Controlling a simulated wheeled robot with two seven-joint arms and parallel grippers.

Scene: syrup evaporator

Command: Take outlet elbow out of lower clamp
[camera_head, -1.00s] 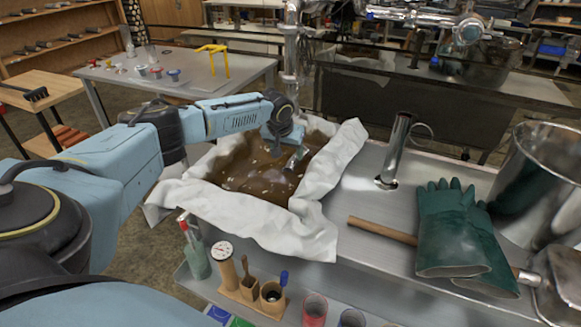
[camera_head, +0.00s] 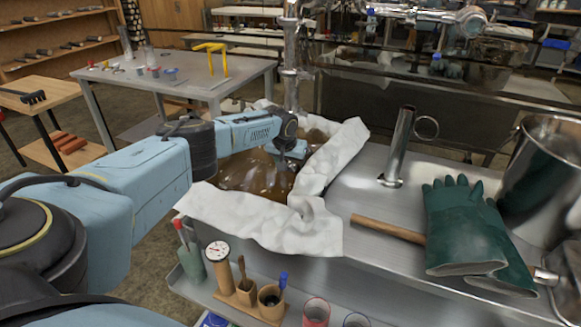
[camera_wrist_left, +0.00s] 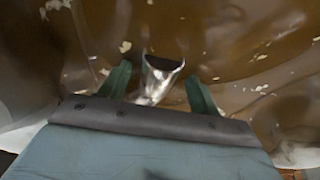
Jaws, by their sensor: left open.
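A shiny metal spout-like piece, probably the outlet elbow (camera_wrist_left: 160,77), shows in the left wrist view over brown liquid. My left gripper (camera_wrist_left: 158,88) is open, with one green finger on each side of it and gaps between. I cannot tell whether the piece touches anything. In the head view my left gripper (camera_head: 291,152) hangs over the pan of brown liquid (camera_head: 240,172), at the foot of an upright metal pipe (camera_head: 290,65). The elbow is not clear there, behind the gripper. I cannot make out the lower clamp. My right gripper is out of view.
White cloth (camera_head: 265,225) drapes over the pan's rim. To the right on the metal bench stand a metal cylinder with a ring handle (camera_head: 398,145), green gloves (camera_head: 468,225) on a wooden handle, and a large pot (camera_head: 545,165). A lower shelf holds a dial gauge (camera_head: 217,250) and brushes.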

